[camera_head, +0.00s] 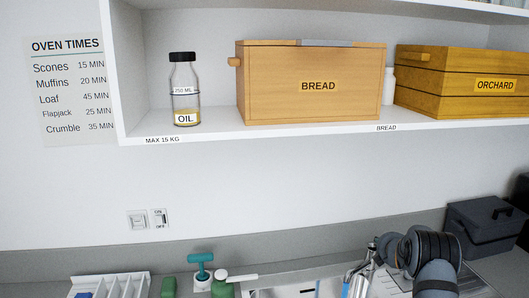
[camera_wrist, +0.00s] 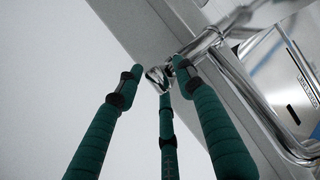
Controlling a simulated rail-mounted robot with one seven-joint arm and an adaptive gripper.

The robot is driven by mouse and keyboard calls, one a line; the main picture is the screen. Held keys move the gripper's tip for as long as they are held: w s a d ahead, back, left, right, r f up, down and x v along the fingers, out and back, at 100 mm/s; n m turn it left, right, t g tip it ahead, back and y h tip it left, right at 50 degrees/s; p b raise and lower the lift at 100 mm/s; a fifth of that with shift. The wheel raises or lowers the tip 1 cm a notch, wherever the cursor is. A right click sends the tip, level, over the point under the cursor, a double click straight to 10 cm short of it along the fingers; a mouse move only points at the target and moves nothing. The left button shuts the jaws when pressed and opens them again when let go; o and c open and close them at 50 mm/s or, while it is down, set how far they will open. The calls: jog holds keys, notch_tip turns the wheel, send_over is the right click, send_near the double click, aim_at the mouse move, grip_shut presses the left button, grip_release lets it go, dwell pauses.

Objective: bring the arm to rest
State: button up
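My gripper (camera_wrist: 158,74) shows in the wrist view as three teal, ribbed fingers with dark bands. Its fingertips are apart, and I see nothing held between them. A chrome tap (camera_wrist: 205,42) appears beyond the fingertips; I cannot tell how far it is from them. My dark arm (camera_head: 425,258) is bent at the lower right of the head view, over the counter by the sink. My gripper cannot be made out there.
The tap (camera_head: 360,272) rises beside my arm at the sink. A dark box (camera_head: 482,228) stands to the right. A green bottle (camera_head: 222,288) and a white rack (camera_head: 110,286) are left of the sink. A shelf (camera_head: 210,134) above holds an oil bottle (camera_head: 184,90) and a bread box (camera_head: 310,85).

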jog(key=shift+x, duration=0.9)
jog(key=shift+f, duration=0.15)
jog(key=shift+a, duration=0.1)
